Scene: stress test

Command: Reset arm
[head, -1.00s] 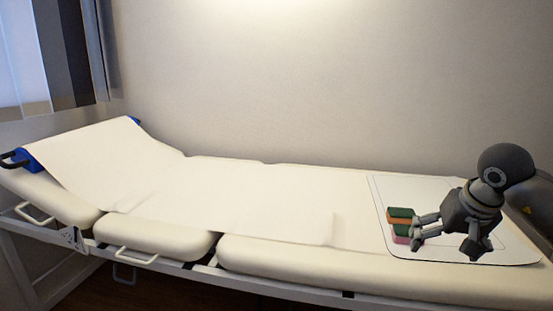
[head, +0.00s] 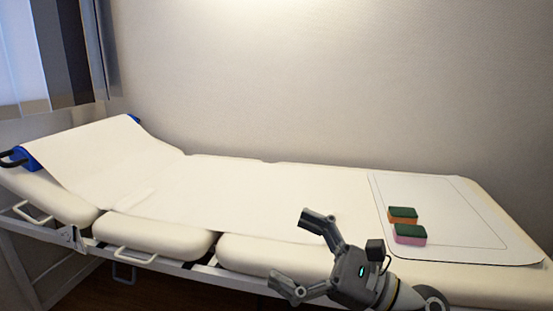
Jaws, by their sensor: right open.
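My right gripper (head: 302,254) is in the lower middle of the head view, in front of the bed's near edge. Its fingers are spread wide and nothing is between them. An orange sponge with a dark green top (head: 402,216) lies on the white mat (head: 465,212) at the right end of the bed. A pink sponge with a dark green top (head: 410,234) lies just in front of it. Both are apart from my gripper, to its right. My left gripper is not in view.
The padded bed (head: 260,205) runs across the view, with its headrest (head: 95,155) raised at the left. The wall (head: 300,90) stands behind it. A curtain (head: 75,50) hangs at the upper left. The bed's middle and most of the mat are clear.

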